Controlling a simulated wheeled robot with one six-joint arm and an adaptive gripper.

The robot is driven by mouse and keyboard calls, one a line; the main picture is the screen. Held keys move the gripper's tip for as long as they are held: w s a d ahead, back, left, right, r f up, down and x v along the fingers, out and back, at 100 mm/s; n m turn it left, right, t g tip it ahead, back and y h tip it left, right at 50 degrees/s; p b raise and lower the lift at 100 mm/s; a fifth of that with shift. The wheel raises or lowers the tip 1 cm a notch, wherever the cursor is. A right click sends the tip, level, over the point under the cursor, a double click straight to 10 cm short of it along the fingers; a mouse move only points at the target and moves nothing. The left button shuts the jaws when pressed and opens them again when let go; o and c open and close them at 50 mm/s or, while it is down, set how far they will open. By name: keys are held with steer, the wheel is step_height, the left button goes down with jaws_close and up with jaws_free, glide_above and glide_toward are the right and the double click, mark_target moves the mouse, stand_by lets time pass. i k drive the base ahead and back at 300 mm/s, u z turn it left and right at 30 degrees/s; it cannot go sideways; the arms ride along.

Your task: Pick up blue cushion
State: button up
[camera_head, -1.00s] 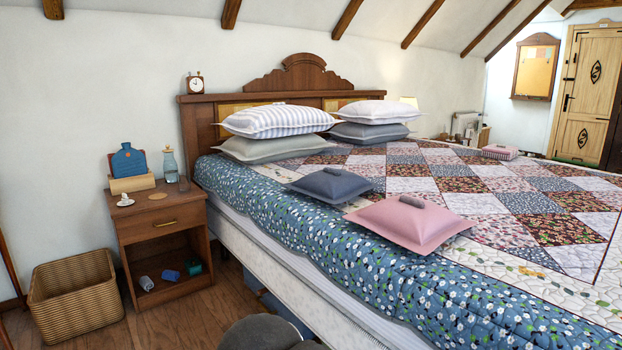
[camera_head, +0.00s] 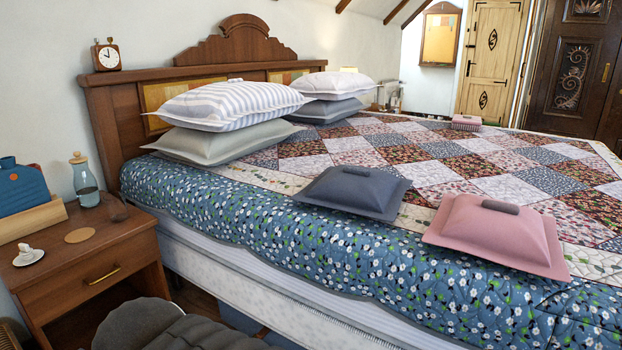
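The blue cushion (camera_head: 353,190) is dark slate blue and lies flat on the quilted bed (camera_head: 290,222), near its close side edge. A pink cushion (camera_head: 499,231) lies to its right and closer to me, with a small dark grey roll-shaped object (camera_head: 500,207) on top. My gripper's fingers are not visible in this view, and nothing touches the blue cushion.
Striped (camera_head: 228,104) and grey-green (camera_head: 222,140) pillows are stacked by the headboard (camera_head: 115,125). The quilt around the blue cushion is mostly clear.

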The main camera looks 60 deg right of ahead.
mark_target(363, 192)
steer(key=i, duration=0.45)
steer(key=z, duration=2.65)
